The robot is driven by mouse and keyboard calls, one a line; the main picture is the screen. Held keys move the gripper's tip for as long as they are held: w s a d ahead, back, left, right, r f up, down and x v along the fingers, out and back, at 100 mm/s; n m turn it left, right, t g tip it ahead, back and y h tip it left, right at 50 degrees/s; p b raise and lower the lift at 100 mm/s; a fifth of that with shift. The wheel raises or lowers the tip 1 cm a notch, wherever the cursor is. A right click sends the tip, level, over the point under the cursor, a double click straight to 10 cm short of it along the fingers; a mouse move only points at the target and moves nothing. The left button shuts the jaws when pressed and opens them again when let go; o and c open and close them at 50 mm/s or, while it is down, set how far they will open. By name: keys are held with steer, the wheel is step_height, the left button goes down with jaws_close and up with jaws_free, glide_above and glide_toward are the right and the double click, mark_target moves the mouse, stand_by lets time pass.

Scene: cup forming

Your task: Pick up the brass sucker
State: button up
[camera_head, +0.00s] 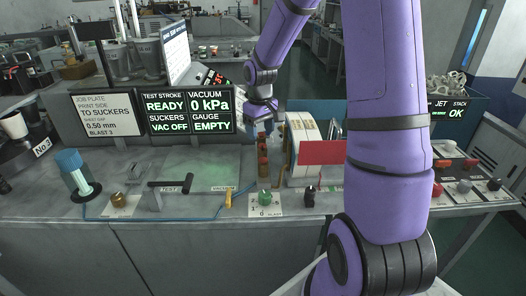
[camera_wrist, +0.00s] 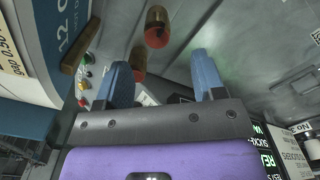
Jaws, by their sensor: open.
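Several brass suckers with reddish ends stand in a row in the head view, the front one (camera_head: 262,171) nearest the bench's front. In the wrist view one brass sucker (camera_wrist: 157,22) is beyond the fingertips, near the top edge. A second brass sucker (camera_wrist: 138,60) shows between the fingers, partly hidden by the left finger. My gripper (camera_head: 265,117) is above the back end of the row. In the wrist view its two blue fingers (camera_wrist: 163,68) are wide apart with nothing gripped. I cannot tell which sucker is meant.
Display screens (camera_head: 187,112) stand left. A brass knob (camera_head: 118,199), a black T-handle (camera_head: 170,187) and a green knob (camera_head: 264,197) are along the front. The green plate (camera_head: 210,172) has free room.

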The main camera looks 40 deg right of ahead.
mark_target(262, 145)
steer(key=shift+s+d+f, duration=0.1)
steer(key=shift+f, duration=1.55)
steer(key=shift+s+d+f, duration=0.1)
steer(key=shift+f, duration=1.55)
steer(key=shift+c, duration=0.2)
steer(key=c, duration=1)
